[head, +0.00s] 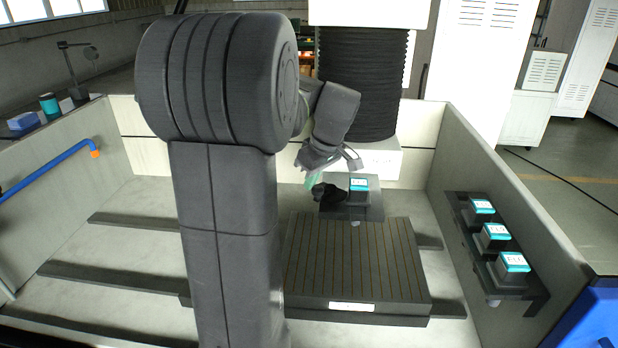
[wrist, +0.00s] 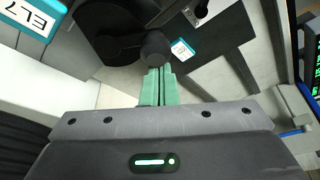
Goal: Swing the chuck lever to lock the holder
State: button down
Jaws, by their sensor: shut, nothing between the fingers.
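A holder with a teal-edged label (head: 358,184) sits at the dark chuck block (head: 352,210) behind the slotted plate; a teal label reading EL7 (wrist: 30,28) shows at the top left of the wrist view. In the wrist view, the chuck lever (wrist: 115,45) is a dark arm ending in a round knob (wrist: 155,48). My gripper (wrist: 158,72) has its green fingers shut and empty, their tips right at the knob; I cannot tell whether they touch it. In the head view, my gripper (head: 312,183) is beside the holder, left of it.
A slotted dark plate (head: 355,265) lies in front of the chuck. A rack (head: 520,290) on the right wall carries three teal-topped holders (head: 494,236). A black bellows column (head: 362,85) stands behind. Tank walls (head: 500,190) enclose the area. A blue pipe (head: 45,172) runs along the left wall.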

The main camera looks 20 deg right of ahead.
jog(key=shift+s+d+n, duration=0.15)
jog(key=shift+s+n, duration=0.25)
jog(key=shift+n, duration=0.2)
jog(key=shift+s+d+b, duration=0.25)
jog(key=shift+s+b, duration=0.1)
jog(key=shift+s, duration=0.2)
notch_tip(320, 180, up, 10)
jog(key=shift+w+a+f+b, duration=0.2)
jog(key=shift+w+f+b, duration=0.05)
jog(key=shift+b, duration=0.2)
dwell(0.6)
